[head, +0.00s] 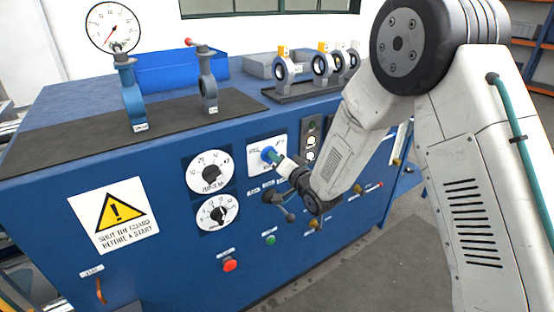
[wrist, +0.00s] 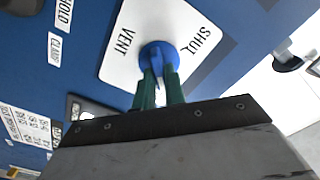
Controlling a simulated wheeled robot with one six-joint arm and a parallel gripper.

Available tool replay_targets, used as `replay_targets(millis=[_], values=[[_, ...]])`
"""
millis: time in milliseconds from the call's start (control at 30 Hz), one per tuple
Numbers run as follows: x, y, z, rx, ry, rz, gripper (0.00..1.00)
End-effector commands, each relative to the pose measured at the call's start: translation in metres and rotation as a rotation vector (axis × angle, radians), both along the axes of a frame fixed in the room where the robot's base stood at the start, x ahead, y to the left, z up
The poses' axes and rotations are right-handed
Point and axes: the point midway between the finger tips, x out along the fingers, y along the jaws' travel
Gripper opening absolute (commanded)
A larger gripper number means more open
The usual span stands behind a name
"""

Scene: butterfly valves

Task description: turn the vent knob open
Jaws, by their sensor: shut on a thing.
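The vent knob (wrist: 157,56) is a round blue knob with a raised grip bar. It sits on a white plate (wrist: 190,18) lettered VENT and SHUT. In the head view the blue knob (head: 268,154) is on the front of the blue cabinet, right of the black dials. My gripper (wrist: 158,75) has its two green fingers closed on the knob's bar, one on each side. In the head view my gripper (head: 277,159) reaches the knob from the right. My fingers cover part of the knob, and the bar's exact pointing is hard to read.
Two black dials (head: 211,173) are left of the knob. A dark lever (head: 280,203) sits just below my wrist. A red button (head: 230,264) and a green button (head: 270,240) are lower down. Butterfly valves (head: 133,95) stand on the cabinet top.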

Motion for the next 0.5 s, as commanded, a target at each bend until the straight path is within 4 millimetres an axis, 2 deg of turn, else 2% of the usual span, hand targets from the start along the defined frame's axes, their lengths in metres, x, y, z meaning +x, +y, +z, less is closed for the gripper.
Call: replay_targets(millis=[500], values=[[0.0007, -0.0013, -0.0014, 0.2, 0.136, -0.002, 0.0]])
